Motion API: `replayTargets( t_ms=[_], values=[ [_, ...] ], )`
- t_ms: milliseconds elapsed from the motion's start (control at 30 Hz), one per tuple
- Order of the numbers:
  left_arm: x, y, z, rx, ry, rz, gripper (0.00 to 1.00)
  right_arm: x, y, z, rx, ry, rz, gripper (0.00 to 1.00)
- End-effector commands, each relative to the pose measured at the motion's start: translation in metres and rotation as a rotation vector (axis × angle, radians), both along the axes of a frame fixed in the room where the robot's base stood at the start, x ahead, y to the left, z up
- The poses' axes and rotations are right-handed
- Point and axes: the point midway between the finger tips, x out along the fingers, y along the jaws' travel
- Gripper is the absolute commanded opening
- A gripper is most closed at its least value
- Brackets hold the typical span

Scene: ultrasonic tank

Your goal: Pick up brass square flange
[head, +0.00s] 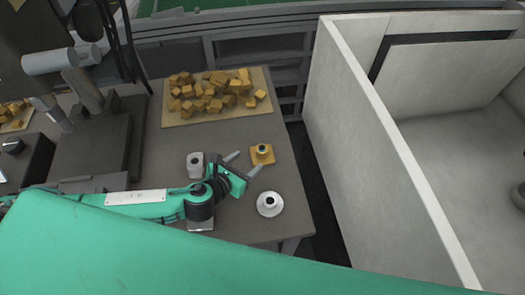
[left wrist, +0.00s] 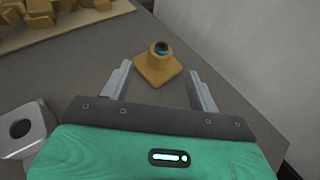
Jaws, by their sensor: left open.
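The brass square flange (head: 262,155) is a yellow square plate with a raised round hub and a dark bore. It lies on the grey table near its right side. In the left wrist view the flange (left wrist: 158,70) sits just beyond the fingertips, roughly midway between them. My left gripper (head: 243,163) is open and empty, its two fingers pointing toward the flange. It also shows in the left wrist view (left wrist: 158,82). I cannot see contact between the fingers and the flange. My right gripper is not in view.
A grey block with a round hole (head: 196,161) stands left of the gripper. A silver round flange (head: 269,212) lies nearer. A board (head: 176,121) with several brass cubes lies at the back. A tall white tank wall (head: 345,130) rises right of the table.

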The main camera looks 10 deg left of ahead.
Motion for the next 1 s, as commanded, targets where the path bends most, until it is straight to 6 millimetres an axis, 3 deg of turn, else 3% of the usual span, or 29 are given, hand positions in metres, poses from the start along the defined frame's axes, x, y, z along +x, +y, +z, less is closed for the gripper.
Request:
replayTargets(
  t_ms=[200,467,800,1000],
  values=[
    [0.033,-0.012,-0.013,-0.001,-0.001,0.003,0.61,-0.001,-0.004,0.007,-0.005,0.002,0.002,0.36],
    [0.046,-0.018,-0.021,-0.003,0.002,0.002,0.61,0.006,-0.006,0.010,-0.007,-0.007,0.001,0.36],
    [0.078,-0.031,-0.041,-0.003,0.002,0.004,0.61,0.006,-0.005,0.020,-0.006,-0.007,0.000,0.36],
    [0.083,-0.033,-0.046,-0.003,0.003,0.004,0.61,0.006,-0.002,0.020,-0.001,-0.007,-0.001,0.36]
  ],
)
